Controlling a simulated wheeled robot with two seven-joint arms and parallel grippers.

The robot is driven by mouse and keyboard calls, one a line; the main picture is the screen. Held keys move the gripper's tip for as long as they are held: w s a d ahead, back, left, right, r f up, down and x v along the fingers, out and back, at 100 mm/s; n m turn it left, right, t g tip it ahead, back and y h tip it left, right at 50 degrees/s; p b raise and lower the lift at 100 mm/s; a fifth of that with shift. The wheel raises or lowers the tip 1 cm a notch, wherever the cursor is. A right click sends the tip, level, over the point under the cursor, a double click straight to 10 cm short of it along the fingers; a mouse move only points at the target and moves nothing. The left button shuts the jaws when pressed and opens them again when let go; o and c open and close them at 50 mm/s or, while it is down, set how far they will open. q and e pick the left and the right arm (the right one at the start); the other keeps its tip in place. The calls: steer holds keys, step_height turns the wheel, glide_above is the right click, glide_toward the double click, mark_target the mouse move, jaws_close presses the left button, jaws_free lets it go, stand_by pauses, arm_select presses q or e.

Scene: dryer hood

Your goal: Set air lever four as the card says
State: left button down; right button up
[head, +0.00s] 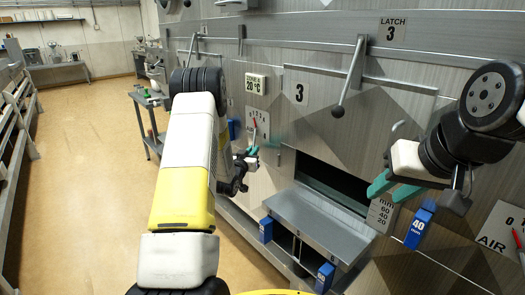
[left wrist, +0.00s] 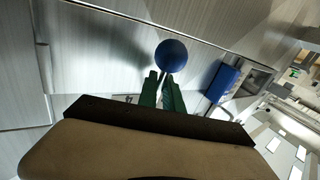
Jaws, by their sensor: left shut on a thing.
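My left gripper (head: 252,153) has green fingers and is beside a white dial plate (head: 258,122) with numbers and a red pointer, on the grey metal front. In the left wrist view, its fingers (left wrist: 163,92) are shut on a thin stem topped by a blue ball knob (left wrist: 171,54). My right gripper (head: 393,187) is open and empty, in front of the dark opening. An AIR plate (head: 497,236) with a red lever is at the far right edge. No legible card naming lever four shows.
A grey flap (head: 310,222) juts out below the opening. A hanging lever (head: 349,75) is under the LATCH 3 label.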

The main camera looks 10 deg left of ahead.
stand_by(0.4)
arm_select(q)
steer(key=shift+w+a+f+m+t+h, duration=0.15)
steer(key=shift+w+a+m+t, duration=0.35)
steer(key=shift+m, duration=0.45)
steer(key=shift+w+a+f+m+t+h, duration=0.15)
steer(key=shift+w+a+m+t, duration=0.15)
steer(key=shift+a+m+t, duration=0.45)
steer(key=shift+d+r+g, duration=0.1)
steer(key=shift+d+g, duration=0.05)
steer(key=shift+g, duration=0.1)
steer(key=c, duration=1.5)
jaws_free()
steer(key=v, duration=0.7)
steer(key=shift+s, duration=0.4)
